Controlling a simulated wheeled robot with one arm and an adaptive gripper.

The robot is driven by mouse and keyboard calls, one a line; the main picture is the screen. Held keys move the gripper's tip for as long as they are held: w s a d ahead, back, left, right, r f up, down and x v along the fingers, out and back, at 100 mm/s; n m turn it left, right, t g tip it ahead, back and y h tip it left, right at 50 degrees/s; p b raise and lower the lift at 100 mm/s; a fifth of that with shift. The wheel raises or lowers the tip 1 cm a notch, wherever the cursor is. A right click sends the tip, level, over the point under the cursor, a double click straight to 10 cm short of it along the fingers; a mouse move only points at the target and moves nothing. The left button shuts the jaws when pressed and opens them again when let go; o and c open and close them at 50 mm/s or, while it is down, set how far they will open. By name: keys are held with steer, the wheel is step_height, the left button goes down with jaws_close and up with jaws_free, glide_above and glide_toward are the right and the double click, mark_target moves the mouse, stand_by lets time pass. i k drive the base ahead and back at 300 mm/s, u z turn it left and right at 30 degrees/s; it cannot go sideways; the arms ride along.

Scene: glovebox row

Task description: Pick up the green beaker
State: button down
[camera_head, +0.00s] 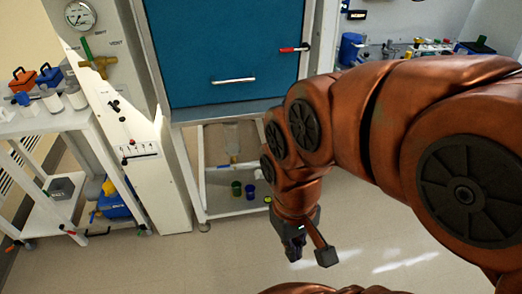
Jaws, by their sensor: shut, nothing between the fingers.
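A small green beaker (236,189) stands on the low shelf under the blue-fronted cabinet, in the middle of the head view. A dark blue cup (250,191) stands right beside it on its right. My gripper (294,247) hangs at the end of my copper arm, to the right of and nearer than the beaker, over the open floor. The fingertips are small and dark here.
The low shelf (217,205) has a white frame with a post on its left, and the blue cabinet front (230,60) overhangs it. A cluttered bench (410,52) is at back right. Floor in front is clear.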

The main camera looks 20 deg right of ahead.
mark_target(237, 186)
steer(key=z, duration=0.4)
steer(key=i, duration=1.4)
steer(key=u, duration=0.4)
